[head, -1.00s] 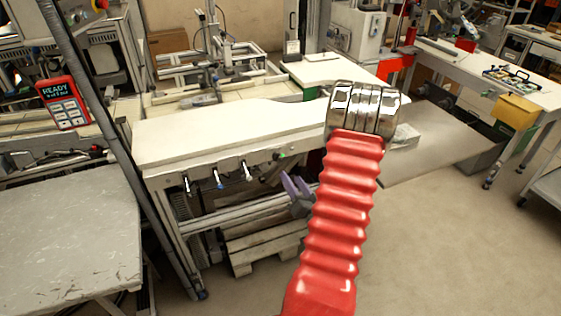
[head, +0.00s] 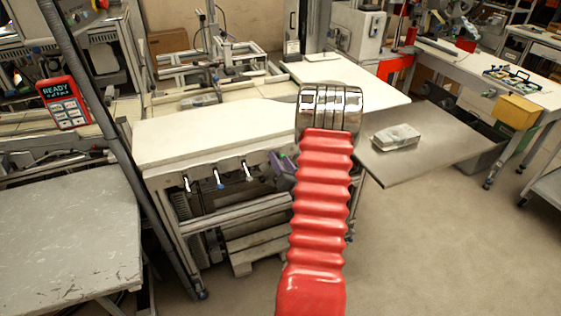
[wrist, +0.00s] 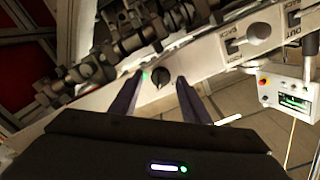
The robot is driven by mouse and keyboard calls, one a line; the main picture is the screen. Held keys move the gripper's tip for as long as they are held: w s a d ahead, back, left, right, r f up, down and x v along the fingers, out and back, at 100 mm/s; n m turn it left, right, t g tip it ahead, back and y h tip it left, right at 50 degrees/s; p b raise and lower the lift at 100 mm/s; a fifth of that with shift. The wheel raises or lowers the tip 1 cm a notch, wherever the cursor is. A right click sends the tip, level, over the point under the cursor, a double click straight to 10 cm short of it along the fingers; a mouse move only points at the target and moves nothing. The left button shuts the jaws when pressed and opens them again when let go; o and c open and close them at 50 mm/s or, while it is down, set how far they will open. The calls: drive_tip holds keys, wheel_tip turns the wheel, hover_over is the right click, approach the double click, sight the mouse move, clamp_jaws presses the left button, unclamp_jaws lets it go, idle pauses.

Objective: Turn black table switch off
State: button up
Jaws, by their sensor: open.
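The black switch (wrist: 159,78) is a small round knob on the light front rail of the white-topped table (head: 215,130). A lit green lamp (wrist: 146,75) sits just left of it in the wrist view. My gripper (wrist: 160,84) is open, with its dark purple fingers on either side of the knob. I cannot tell whether they touch it. In the head view, part of my gripper (head: 284,168) shows at the right end of the table's front rail, beside my red arm. The switch cannot be made out there.
A wooden pallet (head: 245,250) lies below. A low grey shelf (head: 440,150) with a wrapped block (head: 396,137) is right of my arm. Open floor lies to the right.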

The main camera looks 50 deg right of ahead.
drive_tip(key=shift+c, duration=0.4)
drive_tip(key=c, duration=0.9)
drive_tip(key=shift+n, duration=0.5)
drive_tip(key=n, duration=0.2)
drive_tip(key=shift+a+n, duration=0.1)
drive_tip(key=shift+n, duration=0.3)
drive_tip(key=n, duration=1)
drive_tip(key=shift+w+a, duration=0.1)
drive_tip(key=shift+a, duration=0.1)
